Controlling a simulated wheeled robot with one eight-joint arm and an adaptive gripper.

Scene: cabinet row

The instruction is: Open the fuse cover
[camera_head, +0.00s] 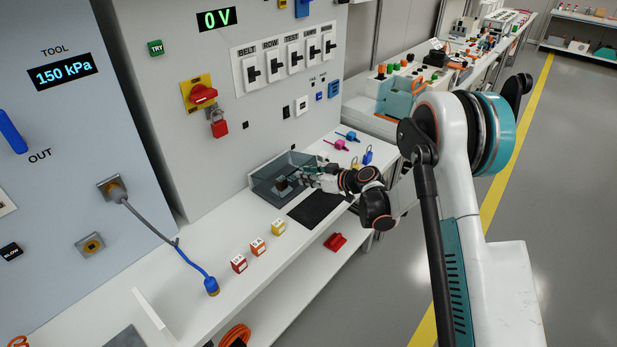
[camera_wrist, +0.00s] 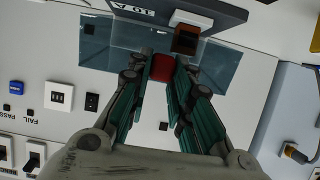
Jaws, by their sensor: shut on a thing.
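The fuse cover (camera_head: 272,186) is a see-through grey-blue box on the white counter, against the cabinet front. It shows in the wrist view as a translucent bluish panel (camera_wrist: 105,48) behind my fingers. My gripper (camera_head: 302,178) reaches it from the right in the head view. In the wrist view my fingertips (camera_wrist: 162,70) are closed on a small red piece (camera_wrist: 162,67) at the cover; I cannot tell how it joins the cover. A dark part marked 10 A (camera_wrist: 140,10) and a brown block with a white top (camera_wrist: 187,40) show beyond the fingertips.
A black mat (camera_head: 316,209) lies in front of the cover. Red, orange and yellow blocks (camera_head: 258,247) stand along the counter to the left. Colored padlocks and tags (camera_head: 341,145) lie at the back right. Breaker switches (camera_head: 290,57) and a red padlock (camera_head: 219,127) are on the cabinet above.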

